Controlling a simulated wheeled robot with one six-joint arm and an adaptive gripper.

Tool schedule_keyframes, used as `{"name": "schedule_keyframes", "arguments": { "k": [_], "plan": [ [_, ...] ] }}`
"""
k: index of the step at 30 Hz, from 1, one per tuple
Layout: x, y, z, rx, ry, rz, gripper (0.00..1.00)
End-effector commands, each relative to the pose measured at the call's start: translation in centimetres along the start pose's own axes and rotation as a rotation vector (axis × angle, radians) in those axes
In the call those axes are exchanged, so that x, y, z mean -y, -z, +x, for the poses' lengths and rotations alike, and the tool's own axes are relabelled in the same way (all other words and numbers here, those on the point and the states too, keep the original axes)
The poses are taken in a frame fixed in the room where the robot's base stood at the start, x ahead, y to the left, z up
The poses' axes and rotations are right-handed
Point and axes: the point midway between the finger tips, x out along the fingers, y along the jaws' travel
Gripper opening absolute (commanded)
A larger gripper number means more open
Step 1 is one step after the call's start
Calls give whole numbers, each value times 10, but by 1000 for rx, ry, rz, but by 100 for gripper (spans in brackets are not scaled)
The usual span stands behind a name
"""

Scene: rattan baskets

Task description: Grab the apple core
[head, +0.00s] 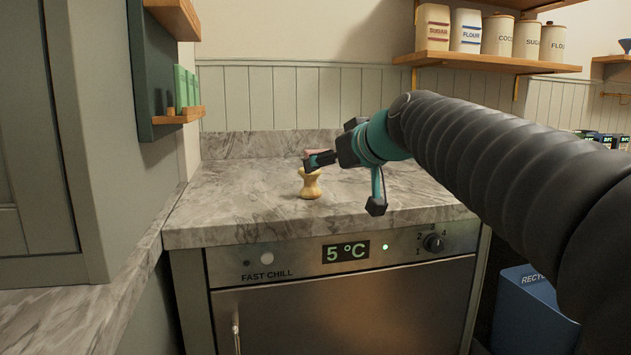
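The apple core (310,186) stands upright on the grey marble counter (240,205), pale yellow and narrow in the middle. Its top is partly hidden by a finger of my gripper (345,182). My gripper is teal and black and comes in from the right. One finger reaches left over the top of the core; the other points down to the right, near the counter's front. I cannot tell whether the upper finger touches the core.
A chiller (340,305) with a 5 °C display and a knob sits under the counter. A green cabinet (60,130) stands at the left. Canisters (465,30) stand on a wooden shelf (480,62) above. A blue recycling bin (530,310) is at the lower right. The counter left of the core is clear.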

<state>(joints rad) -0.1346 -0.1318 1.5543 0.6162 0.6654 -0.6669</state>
Motion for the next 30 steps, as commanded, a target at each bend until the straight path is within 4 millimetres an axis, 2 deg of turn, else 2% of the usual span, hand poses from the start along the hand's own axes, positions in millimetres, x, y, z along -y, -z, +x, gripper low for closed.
{"name": "schedule_keyframes", "arguments": {
  "k": [1,6,14,24,30],
  "plan": [
    [0,0,11,2,2,0,79],
    [0,1,35,2,1,0,79],
    [-1,1,51,1,-1,1,79],
    [-3,4,94,2,-1,1,79],
    [-3,4,98,1,-2,1,79]
  ]
}}
